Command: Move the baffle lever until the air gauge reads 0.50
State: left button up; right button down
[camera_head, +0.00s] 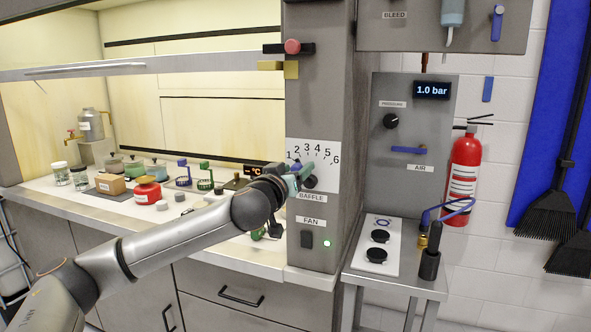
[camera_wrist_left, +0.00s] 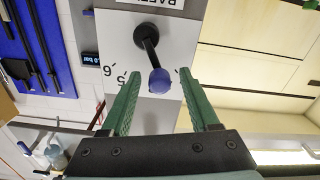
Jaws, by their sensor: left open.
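Fingers and knob hide part of the scale, so the exact setting cannot be told. The display (camera_head: 432,90) on the panel marked AIR reads 1.0 bar. My right gripper is not in view.
A fan switch (camera_head: 307,240) with a green light sits below the lever. A red button (camera_head: 292,47) is higher on the post. Jars and several small items stand on the hood's worktop (camera_head: 225,240) behind my arm. A fire extinguisher (camera_head: 464,175) hangs right of the AIR panel.

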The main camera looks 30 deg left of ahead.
pick_arm(q)
jog(key=shift+c, duration=0.3)
grip_shut()
jog(key=shift+d, duration=0.1)
jog(key=shift+w+d+r+m+p, duration=0.1)
jog(key=shift+d+m+p, duration=0.45)
jog(key=shift+m, duration=0.65)
jog(key=shift+w+d+r+m+p, duration=0.1)
jog(key=shift+d+m+p, duration=0.35)
jog(key=shift+m, duration=0.75)
jog(key=shift+w+d+m+p, duration=0.1)
jog(key=shift+d+m+p, duration=0.2)
jog(key=shift+m+p, duration=0.7)
